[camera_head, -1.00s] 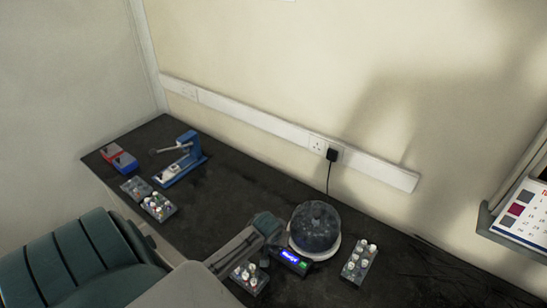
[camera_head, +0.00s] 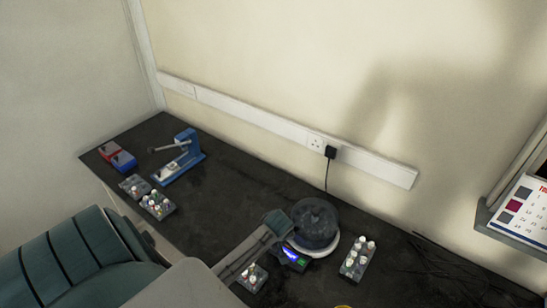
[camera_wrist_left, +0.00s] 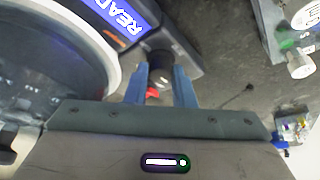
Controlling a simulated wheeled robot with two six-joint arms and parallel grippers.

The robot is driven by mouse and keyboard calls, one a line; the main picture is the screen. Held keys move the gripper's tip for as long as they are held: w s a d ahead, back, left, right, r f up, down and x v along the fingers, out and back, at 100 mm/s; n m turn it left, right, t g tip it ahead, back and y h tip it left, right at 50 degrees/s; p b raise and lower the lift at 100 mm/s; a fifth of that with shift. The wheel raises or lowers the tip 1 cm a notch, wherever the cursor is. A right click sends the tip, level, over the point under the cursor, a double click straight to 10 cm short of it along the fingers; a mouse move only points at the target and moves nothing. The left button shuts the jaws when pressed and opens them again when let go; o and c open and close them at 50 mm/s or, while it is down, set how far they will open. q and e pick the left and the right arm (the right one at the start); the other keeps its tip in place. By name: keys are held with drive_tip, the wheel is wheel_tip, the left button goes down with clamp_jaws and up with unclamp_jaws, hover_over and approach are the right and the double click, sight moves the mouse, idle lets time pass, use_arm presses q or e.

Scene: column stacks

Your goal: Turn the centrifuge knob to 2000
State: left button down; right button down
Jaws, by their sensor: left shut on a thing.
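The centrifuge (camera_head: 314,222) is a round white-rimmed machine with a dark domed lid, at the right of the bench in the head view. Its lit display (camera_head: 293,257) is partly hidden by my left arm; in the wrist view the display (camera_wrist_left: 122,14) reads "READ…", with the rest cut off. My left gripper (camera_head: 280,224) is at the front of the centrifuge. In the wrist view my left gripper (camera_wrist_left: 161,88) is shut with its blue fingers on either side of the grey knob (camera_wrist_left: 160,62). The knob's setting is not readable. My right gripper is not visible.
Tube racks stand close by, one left (camera_head: 252,278) and one right (camera_head: 357,258) of the centrifuge. A blue press-like device (camera_head: 180,160), red and blue boxes (camera_head: 124,160) and more racks (camera_head: 157,204) are at the far left. The middle of the bench is clear.

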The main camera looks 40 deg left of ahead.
use_arm(q)
drive_tip(key=shift+r, duration=0.1)
drive_tip(key=c, duration=1.2)
unclamp_jaws()
drive_tip(key=shift+c, duration=0.2)
drive_tip(key=b+v, duration=0.2)
drive_tip(key=v, duration=0.8)
drive_tip(key=shift+d+r+b, duration=0.2)
drive_tip(key=shift+r+b, duration=0.1)
drive_tip(key=shift+b, duration=0.1)
